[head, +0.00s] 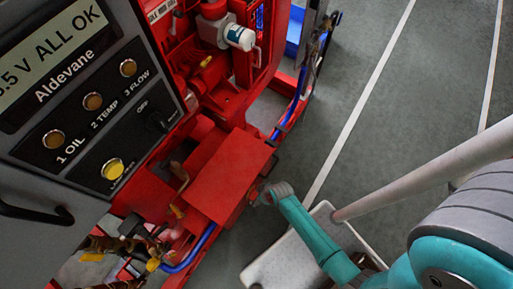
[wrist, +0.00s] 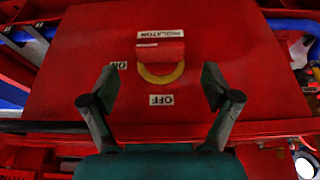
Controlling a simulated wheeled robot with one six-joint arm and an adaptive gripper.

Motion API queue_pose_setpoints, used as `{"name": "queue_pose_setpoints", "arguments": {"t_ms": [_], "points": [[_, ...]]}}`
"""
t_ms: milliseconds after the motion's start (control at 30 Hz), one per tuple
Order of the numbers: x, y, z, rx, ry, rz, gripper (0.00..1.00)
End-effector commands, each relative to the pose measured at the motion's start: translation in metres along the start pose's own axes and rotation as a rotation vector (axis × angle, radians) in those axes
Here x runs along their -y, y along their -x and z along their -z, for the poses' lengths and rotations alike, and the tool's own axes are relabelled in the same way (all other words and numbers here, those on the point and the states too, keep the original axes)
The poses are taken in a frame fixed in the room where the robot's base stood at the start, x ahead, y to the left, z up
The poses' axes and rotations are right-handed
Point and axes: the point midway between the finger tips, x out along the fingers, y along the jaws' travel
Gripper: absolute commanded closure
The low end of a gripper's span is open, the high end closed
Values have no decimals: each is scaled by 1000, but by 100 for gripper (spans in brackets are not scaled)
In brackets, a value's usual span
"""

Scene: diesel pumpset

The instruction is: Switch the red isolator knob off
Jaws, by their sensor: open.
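The red isolator knob (wrist: 161,52) is on a red panel (wrist: 70,80) in the wrist view, in front of a yellow ring (wrist: 162,77). Its bar lies across the picture, left to right. An ON label (wrist: 122,66) is to its left, an OFF label (wrist: 161,100) below it and an ISOLATOR label (wrist: 161,34) above it. My gripper (wrist: 159,76) is open, its fingers either side of the ring, with nothing between them; contact with the panel cannot be told. In the head view my gripper (head: 266,194) is beside the red box (head: 228,175); the knob is hidden there.
A grey control panel (head: 95,110) with lamps, a black OFF-marked switch (head: 158,122) and a yellow button (head: 113,168) stands at the left. Red machinery with a white filter (head: 238,37) and blue hoses (head: 190,252) surrounds the box. Open grey floor (head: 400,90) lies to the right.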

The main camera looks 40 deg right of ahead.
Motion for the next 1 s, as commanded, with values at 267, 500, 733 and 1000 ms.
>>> {"name": "queue_pose_setpoints", "arguments": {"t_ms": [267, 500, 733, 1000], "points": [[0, -29, 0, 0, 0, 0, 12], [0, -34, 0, -1, 0, -1, 12], [0, -34, 0, -1, 0, -1, 28], [0, -34, 0, -1, 0, -1, 72]]}}
